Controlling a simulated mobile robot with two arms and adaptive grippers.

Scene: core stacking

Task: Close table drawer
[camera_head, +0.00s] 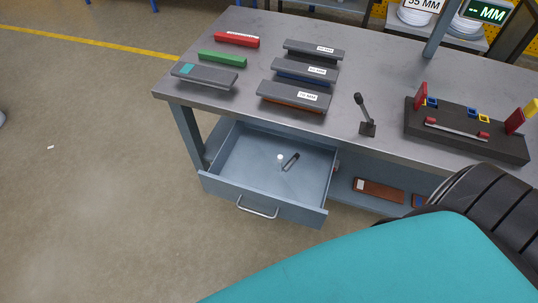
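The table drawer (253,186) is pulled out from under the left part of the grey worktable (215,118). Its front panel faces me and carries a curved metal handle (258,208). Inside the drawer lie a small dark cylindrical object (291,162) and a small white round spot or piece (280,157). Neither of my grippers shows in the head view. A teal surface and black ribbed part, likely my own body, fill the lower right.
On the tabletop are a red block (237,40), a green block (222,59), several grey bars and a black fixture (466,134). A small black stand (366,118) is near the front edge. A shelf beside the drawer holds a brown item (378,191).

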